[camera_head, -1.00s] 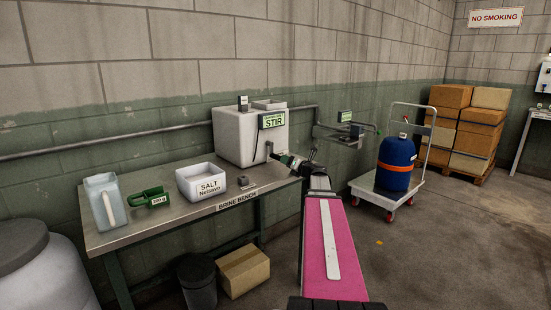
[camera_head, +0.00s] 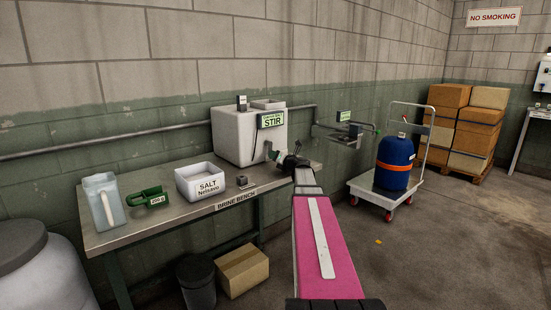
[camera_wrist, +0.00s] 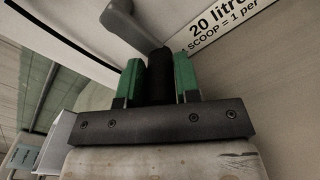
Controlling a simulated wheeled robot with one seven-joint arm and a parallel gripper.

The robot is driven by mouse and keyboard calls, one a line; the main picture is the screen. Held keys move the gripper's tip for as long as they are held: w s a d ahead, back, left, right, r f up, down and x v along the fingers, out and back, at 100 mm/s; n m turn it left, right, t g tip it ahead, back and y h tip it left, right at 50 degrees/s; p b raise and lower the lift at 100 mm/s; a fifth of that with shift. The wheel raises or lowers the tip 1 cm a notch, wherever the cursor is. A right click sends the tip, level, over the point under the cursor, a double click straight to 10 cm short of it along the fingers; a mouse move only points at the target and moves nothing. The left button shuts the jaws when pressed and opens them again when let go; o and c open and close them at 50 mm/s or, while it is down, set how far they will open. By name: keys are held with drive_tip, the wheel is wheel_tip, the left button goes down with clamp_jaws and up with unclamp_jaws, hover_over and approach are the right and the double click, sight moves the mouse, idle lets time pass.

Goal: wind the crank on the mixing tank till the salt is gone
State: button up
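The white mixing tank (camera_head: 236,137) with a green STIR sign (camera_head: 272,120) stands at the back right end of the bench. In the wrist view its grey crank arm (camera_wrist: 130,22) leads down to a black handle (camera_wrist: 160,75). My gripper (camera_wrist: 160,82) has its two green fingers on either side of this handle, closed against it. In the head view my gripper (camera_head: 284,162) is at the front of the tank, and my arm hides part of the crank. The inside of the tank and any salt in it cannot be seen.
On the bench (camera_head: 150,228) are a clear jug (camera_head: 103,203), a green scoop (camera_head: 150,197), a white salt tub (camera_head: 201,182) and a small dark block (camera_head: 242,182). A trolley (camera_head: 386,196) with a blue cylinder (camera_head: 395,165) stands to the right. Open floor lies in front.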

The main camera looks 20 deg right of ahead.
drive_tip(key=c, duration=0.4)
drive_tip(key=shift+o, duration=0.2)
